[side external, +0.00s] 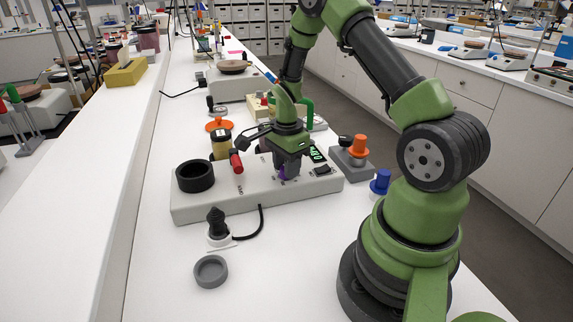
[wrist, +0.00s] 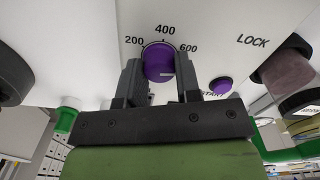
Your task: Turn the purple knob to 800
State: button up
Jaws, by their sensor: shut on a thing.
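The purple knob (wrist: 158,60) is on the white panel, with the labels 200, 400 and 600 around its upper side. No 800 label can be read; the area beside my right finger is covered. A pale line on the knob points roughly right. My gripper (wrist: 160,71) is shut on the knob, one finger on each side. In the side external view my gripper (side external: 287,153) reaches down to the white device (side external: 215,206), and the purple knob (side external: 283,173) shows only partly below it. A small green display (side external: 316,154) is lit beside it, its digits unclear.
A purple button (wrist: 221,86) sits close right of my right finger. A red-handled lever (side external: 236,162) and a black ring holder (side external: 195,176) stand on the device's left. A grey dish (side external: 210,271), a blue-topped piece (side external: 380,183) and an orange-topped piece (side external: 356,148) are nearby.

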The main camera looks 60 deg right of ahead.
jog(key=m, duration=0.3)
jog(key=shift+m, duration=2.3)
jog(key=o, duration=0.9)
jog(key=shift+r, duration=0.1)
notch_tip(320, 180, up, 10)
jog(key=shift+f, duration=0.1)
